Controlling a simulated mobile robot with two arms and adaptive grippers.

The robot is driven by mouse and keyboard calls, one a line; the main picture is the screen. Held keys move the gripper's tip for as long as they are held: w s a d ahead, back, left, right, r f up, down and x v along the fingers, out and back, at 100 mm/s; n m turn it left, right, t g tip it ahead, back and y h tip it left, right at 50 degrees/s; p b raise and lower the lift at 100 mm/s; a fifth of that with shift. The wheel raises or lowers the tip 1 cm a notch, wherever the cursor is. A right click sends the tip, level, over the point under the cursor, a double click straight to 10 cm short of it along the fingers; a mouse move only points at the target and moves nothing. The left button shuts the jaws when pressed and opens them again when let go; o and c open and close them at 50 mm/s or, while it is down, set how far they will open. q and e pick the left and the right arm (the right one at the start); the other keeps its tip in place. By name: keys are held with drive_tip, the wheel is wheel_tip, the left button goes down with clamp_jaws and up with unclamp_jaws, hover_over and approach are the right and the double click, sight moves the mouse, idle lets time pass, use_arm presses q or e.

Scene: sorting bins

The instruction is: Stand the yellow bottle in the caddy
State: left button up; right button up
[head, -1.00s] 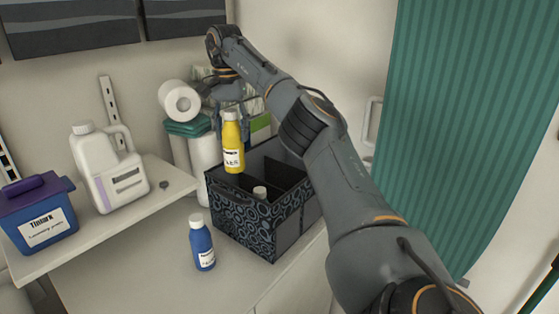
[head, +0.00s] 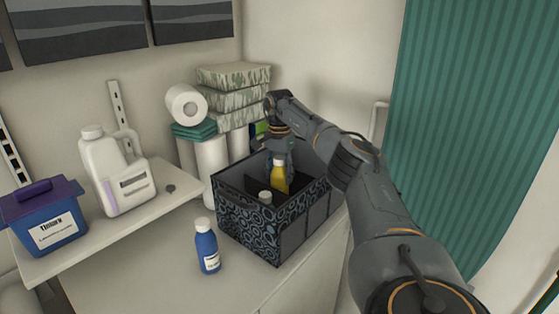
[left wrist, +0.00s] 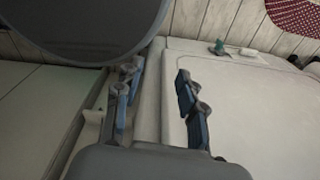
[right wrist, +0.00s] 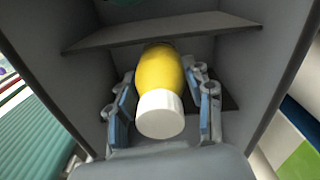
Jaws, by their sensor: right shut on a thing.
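The yellow bottle (head: 279,178) with its white cap (right wrist: 160,113) is upright inside a rear compartment of the dark, circle-patterned caddy (head: 246,227). Its lower part is hidden in the head view, so I cannot tell whether it touches the floor. My right gripper (right wrist: 164,108) reaches down from above and is shut on the bottle, one finger on each side near the cap. Grey caddy walls surround the bottle in the right wrist view. My left gripper (left wrist: 157,100) is open and empty, away from the caddy; it is not in the head view.
A white-capped bottle (head: 265,197) stands in a front caddy compartment. A blue bottle (head: 207,250) stands outside, left of the caddy. A white jug (head: 117,180) and a blue tub (head: 45,222) stand on the left shelf. Paper rolls and patterned boxes (head: 235,76) are behind.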

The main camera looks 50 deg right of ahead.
sight(279, 190)
drive_tip(key=shift+f, duration=0.8)
wheel_tip(279, 190, down, 4)
drive_tip(key=shift+a+f+p, duration=0.1)
drive_tip(key=shift+p, duration=0.7)
drive_tip(key=shift+f, duration=0.15)
drive_tip(key=shift+f, duration=0.1)
drive_tip(key=o, duration=1.5)
drive_tip(key=shift+o, duration=0.2)
